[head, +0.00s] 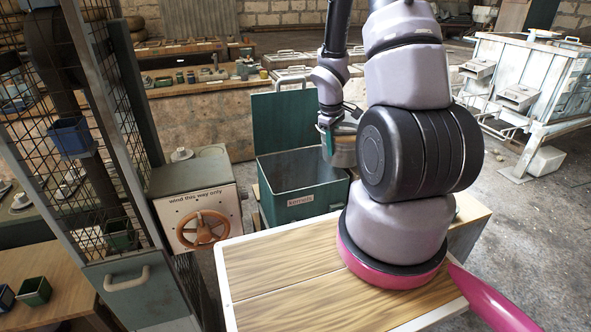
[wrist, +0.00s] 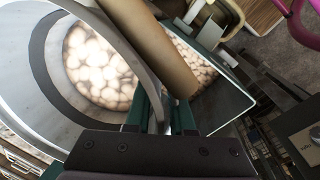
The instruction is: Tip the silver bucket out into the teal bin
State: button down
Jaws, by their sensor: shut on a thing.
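The silver bucket (head: 344,153) hangs at my gripper, over the right side of the teal bin, partly hidden behind my arm. In the wrist view the bucket (wrist: 30,75) fills the left, with pale round pieces (wrist: 98,68) inside. My gripper (wrist: 160,118) is shut on the bucket at its rim side; it also shows in the head view (head: 328,142). The teal bin (head: 300,203) is open, its lid raised at the back, with a label reading "kernels". In the wrist view, similar pale pieces (wrist: 193,62) show inside the bin (wrist: 232,106). The bucket's exact tilt is unclear.
A tan cylinder (wrist: 150,42) crosses the wrist view between bucket and bin. A box with a wooden handwheel (head: 201,228) stands left of the bin. A mesh cage (head: 75,110) is farther left. A wooden-topped surface (head: 285,283) lies in front.

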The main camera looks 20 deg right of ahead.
aim_at(352, 155)
jog(key=s+d+n, duration=0.1)
jog(key=s, duration=0.1)
jog(key=s+d+n, duration=0.1)
jog(key=s+n, duration=0.1)
jog(key=s+d+n, duration=0.1)
jog(key=s, duration=0.1)
jog(key=shift+s+d+f+n+y, duration=0.1)
jog(key=shift+d+f+n+y, duration=0.05)
jog(key=shift+f+n+y, duration=0.2)
jog(key=shift+d+r, duration=0.1)
jog(key=shift+d, duration=0.05)
